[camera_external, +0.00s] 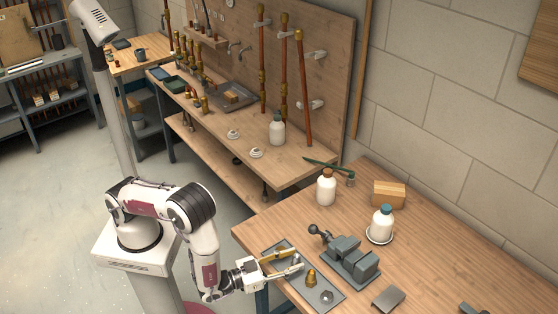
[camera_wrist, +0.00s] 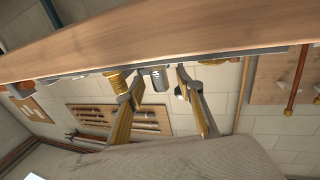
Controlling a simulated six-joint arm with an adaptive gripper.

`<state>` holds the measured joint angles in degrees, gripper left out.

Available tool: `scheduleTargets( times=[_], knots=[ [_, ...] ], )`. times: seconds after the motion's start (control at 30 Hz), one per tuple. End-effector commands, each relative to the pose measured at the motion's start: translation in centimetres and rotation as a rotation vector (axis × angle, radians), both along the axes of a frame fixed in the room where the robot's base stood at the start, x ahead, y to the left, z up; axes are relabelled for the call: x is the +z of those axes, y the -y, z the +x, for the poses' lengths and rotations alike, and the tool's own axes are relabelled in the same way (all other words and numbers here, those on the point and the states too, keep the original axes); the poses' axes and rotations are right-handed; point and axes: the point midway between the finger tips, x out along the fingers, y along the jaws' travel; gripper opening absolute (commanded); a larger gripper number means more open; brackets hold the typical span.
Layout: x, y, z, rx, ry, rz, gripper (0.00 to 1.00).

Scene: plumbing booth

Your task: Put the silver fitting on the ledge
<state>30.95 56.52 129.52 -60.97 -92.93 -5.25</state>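A grey tray (camera_external: 322,303) lies near the table's front edge. A silver, nut-like fitting (camera_external: 327,297) and a brass fitting (camera_external: 311,277) stand in it. My gripper (camera_external: 298,264) is low over the tray, pointing right, with its fingers apart. In the wrist view my gripper (camera_wrist: 157,94) is open, and a silver cylindrical fitting (camera_wrist: 158,77) shows beyond and between the fingertips, apparently untouched. A ribbed brass piece (camera_wrist: 118,80) is by the left finger. I cannot tell whether both views show the same silver piece, or which surface is the ledge.
A grey vise (camera_external: 350,259) stands just behind the tray. White bottles (camera_external: 326,188) (camera_external: 382,224) and a wooden block (camera_external: 389,194) are farther back. A grey block (camera_external: 388,298) lies to the right. A workbench (camera_external: 220,125) with upright copper pipes (camera_external: 303,90) stands behind.

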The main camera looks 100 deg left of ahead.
Motion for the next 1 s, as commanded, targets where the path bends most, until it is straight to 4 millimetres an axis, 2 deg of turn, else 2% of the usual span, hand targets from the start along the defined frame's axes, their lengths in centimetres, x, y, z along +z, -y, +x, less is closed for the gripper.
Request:
scheduleTargets(
  times=[0.57,0.6,0.7,0.73,1.0],
  knots=[
    [0.02,-0.14,0.27,-0.001,0.000,0.000,0.37],
    [0.02,-0.14,0.27,-0.001,0.000,0.000,0.32],
    [0.02,-0.14,0.26,-0.001,0.000,0.000,0.06],
    [0.02,-0.14,0.26,-0.001,0.000,0.000,0.00],
    [0.05,-0.14,0.27,-0.001,0.001,0.000,0.00]
  ],
)
